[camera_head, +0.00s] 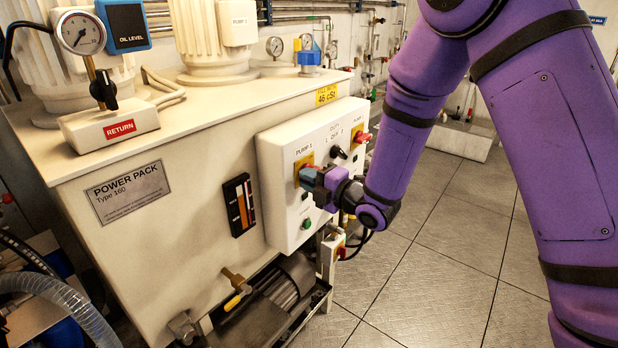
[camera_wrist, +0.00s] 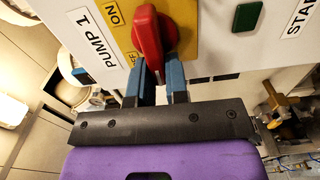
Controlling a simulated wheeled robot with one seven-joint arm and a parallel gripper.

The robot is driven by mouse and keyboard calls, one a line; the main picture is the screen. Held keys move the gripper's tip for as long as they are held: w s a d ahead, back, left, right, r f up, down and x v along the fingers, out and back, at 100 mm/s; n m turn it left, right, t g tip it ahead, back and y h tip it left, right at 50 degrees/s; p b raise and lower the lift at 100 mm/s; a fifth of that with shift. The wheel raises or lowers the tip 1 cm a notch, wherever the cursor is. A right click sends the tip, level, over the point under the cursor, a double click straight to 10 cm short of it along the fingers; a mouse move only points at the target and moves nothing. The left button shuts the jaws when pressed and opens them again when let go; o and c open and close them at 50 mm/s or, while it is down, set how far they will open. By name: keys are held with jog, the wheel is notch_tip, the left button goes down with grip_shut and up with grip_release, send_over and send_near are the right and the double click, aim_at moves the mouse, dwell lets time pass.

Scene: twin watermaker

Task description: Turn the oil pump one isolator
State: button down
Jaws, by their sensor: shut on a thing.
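The pump 1 isolator is a red rotary handle (camera_wrist: 149,38) on a yellow plate (camera_wrist: 191,40) marked ON and OFF, beside a PUMP 1 label. In the wrist view the handle runs nearly upright in the picture. My gripper (camera_wrist: 161,72) has its two blue fingers on either side of the handle's lower end, shut on it. In the head view my gripper (camera_head: 314,178) is at the white control box (camera_head: 275,165) on the power pack's side, and mostly hides the handle. The yellow plate (camera_head: 298,162) shows behind it.
A second red isolator (camera_head: 362,136) and a black selector knob (camera_head: 338,152) are to the right on the same box. A green button (camera_head: 306,223) is below my gripper; another green button (camera_wrist: 247,16) shows in the wrist view. Tiled floor (camera_head: 440,270) is clear at right.

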jog(key=shift+f, duration=0.15)
dwell(0.4)
jog(key=c, duration=1.1)
grip_release()
jog(key=v, duration=1.1)
